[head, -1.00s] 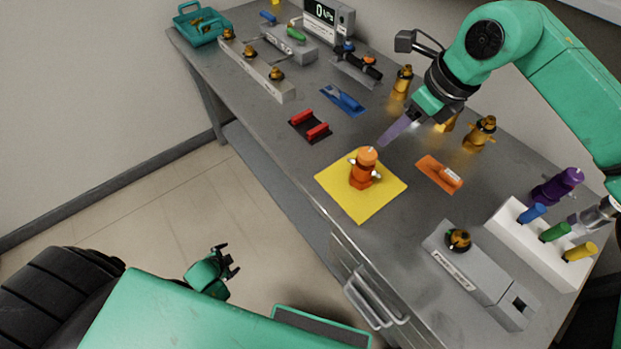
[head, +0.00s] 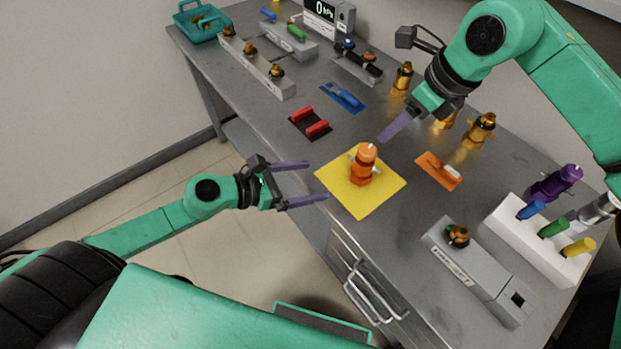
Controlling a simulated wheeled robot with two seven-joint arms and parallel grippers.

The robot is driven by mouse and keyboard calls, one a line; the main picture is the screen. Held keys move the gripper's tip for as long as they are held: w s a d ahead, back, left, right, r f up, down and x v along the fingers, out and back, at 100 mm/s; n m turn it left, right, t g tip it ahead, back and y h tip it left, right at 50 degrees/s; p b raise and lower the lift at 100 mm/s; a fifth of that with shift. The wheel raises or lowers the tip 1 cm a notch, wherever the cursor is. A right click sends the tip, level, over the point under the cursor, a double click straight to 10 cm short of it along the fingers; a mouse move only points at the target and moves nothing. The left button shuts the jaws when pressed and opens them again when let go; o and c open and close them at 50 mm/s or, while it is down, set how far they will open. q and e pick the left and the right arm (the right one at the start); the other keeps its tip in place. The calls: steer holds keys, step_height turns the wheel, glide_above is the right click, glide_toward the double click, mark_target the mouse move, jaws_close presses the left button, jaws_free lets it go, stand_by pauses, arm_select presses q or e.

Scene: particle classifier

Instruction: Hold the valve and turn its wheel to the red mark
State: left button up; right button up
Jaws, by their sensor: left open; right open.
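An orange valve (head: 362,166) with a wheel on top stands upright on a yellow mat (head: 347,204) near the bench's front edge. A pale mark shows on top of its wheel; a red mark cannot be made out. My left gripper (head: 318,181) is open and empty, left of the mat, its two purple fingers pointing right toward the valve and apart from it. My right gripper (head: 385,138) is above the bench, up and right of the valve, pointing down-left and not touching it; its fingers overlap in this view.
An orange tool (head: 440,172) lies right of the mat, a red-handled black plate (head: 310,124) and a blue tool (head: 342,97) beyond it. Brass fittings (head: 481,130) stand behind my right gripper. A grey fixture (head: 475,270) and white rack (head: 520,240) sit front right.

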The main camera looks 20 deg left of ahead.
mark_target(353, 175)
arm_select(q)
steer(key=x, duration=1.4)
steer(key=shift+d+f, duration=0.2)
steer(key=shift+d, duration=0.15)
steer(key=shift+c, duration=0.3)
steer(key=shift+a, duration=0.1)
jaws_close()
